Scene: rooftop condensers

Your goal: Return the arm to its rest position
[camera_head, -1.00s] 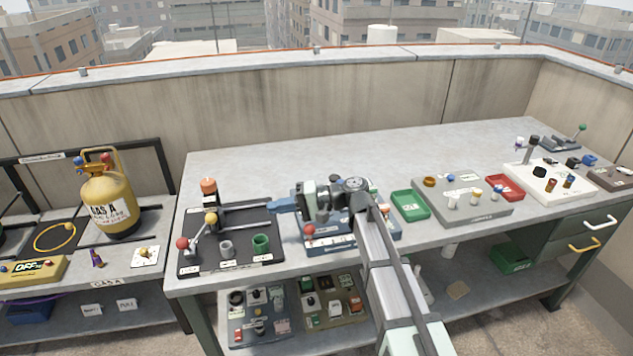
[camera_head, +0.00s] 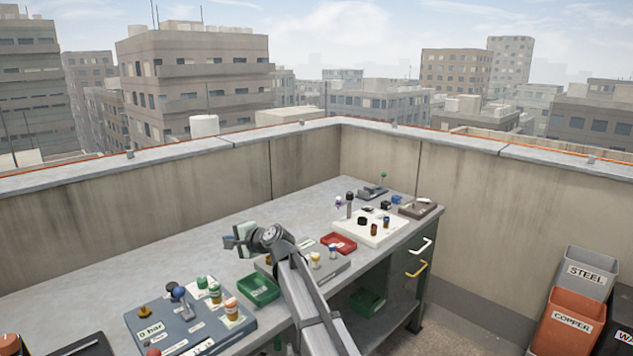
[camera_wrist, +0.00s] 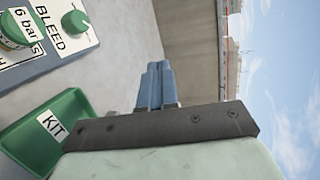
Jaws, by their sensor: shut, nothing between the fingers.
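My gripper (camera_head: 229,243) is held above the grey workbench (camera_head: 225,250), over its middle part, at the end of my raised arm. In the wrist view its two blue fingers (camera_wrist: 158,68) are pressed together with nothing between them. The wrist is turned so that the fingers point across the bench toward the parapet wall. My gripper touches nothing that I can see.
A blue-grey gauge panel (camera_head: 190,318) lies left of the arm. A green KIT tray (camera_head: 258,290) is close beside it and also shows in the wrist view (camera_wrist: 45,135). A red tray (camera_head: 338,243) and white board (camera_head: 370,228) lie right. Bins (camera_head: 572,322) stand far right.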

